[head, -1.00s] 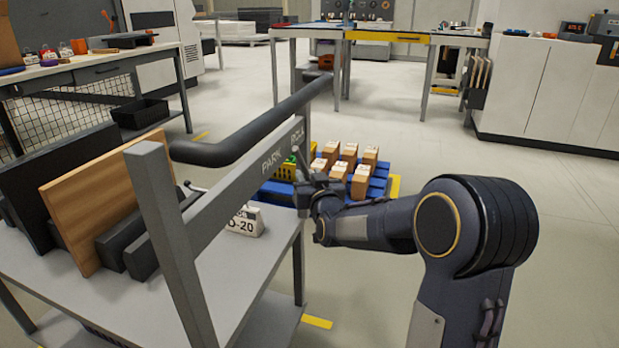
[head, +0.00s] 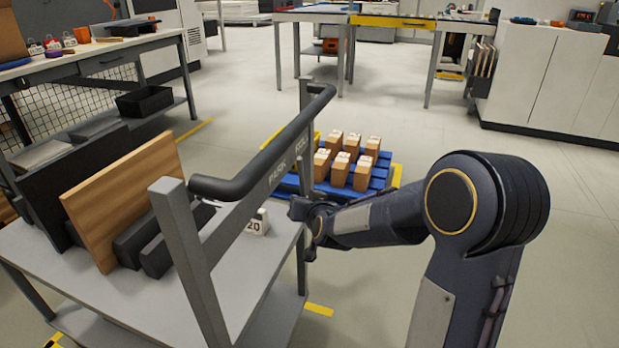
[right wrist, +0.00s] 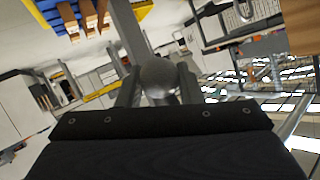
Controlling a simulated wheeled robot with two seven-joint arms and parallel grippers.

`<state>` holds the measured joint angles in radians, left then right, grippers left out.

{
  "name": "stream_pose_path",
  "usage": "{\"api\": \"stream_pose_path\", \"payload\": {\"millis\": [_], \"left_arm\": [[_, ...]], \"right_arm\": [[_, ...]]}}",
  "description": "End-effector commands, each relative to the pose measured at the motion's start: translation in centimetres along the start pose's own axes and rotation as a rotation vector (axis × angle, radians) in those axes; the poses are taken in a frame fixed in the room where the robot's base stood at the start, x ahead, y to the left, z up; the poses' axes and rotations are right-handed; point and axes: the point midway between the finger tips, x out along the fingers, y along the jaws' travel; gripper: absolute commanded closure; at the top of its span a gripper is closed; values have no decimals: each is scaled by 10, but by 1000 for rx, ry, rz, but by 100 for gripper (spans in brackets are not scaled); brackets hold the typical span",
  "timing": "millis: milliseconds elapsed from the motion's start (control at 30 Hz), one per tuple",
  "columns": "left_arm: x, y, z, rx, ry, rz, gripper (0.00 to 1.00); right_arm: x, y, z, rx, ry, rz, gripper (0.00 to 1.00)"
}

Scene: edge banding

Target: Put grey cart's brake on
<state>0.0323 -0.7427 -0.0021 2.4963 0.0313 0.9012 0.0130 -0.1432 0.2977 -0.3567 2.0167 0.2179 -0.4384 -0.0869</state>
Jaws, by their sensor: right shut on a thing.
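The grey cart (head: 185,250) stands in front of me in the head view, with a black push handle (head: 265,150) on top. Its side rail carries the words PARK (head: 277,173) and ROLL (head: 300,145). My right gripper (head: 298,208) is at the cart's right side, below the ROLL end of the rail. In the right wrist view the right gripper (right wrist: 158,85) is shut on a round grey knob (right wrist: 158,75), which sits between its two fingers. The brake lever's shaft is mostly hidden by the gripper in the head view. My left gripper is not in view.
Boards (head: 125,200) and dark blocks stand on the cart's top, with a white number sign (head: 257,222) nearby. A blue pallet (head: 378,180) with several brown boxes lies beyond the gripper. A workbench (head: 95,60) stands at left. The floor at right is clear.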

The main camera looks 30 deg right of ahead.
Motion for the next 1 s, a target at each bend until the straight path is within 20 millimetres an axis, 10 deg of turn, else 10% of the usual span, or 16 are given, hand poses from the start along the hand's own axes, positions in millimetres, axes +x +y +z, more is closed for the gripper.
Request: {"api": "stream_pose_path", "payload": {"millis": [500, 1000], "left_arm": [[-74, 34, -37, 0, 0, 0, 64], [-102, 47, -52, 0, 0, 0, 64]], "right_arm": [[-54, -36, 22, 275, -402, 24, 100], [-87, -58, 28, 448, -653, 38, 100]]}}
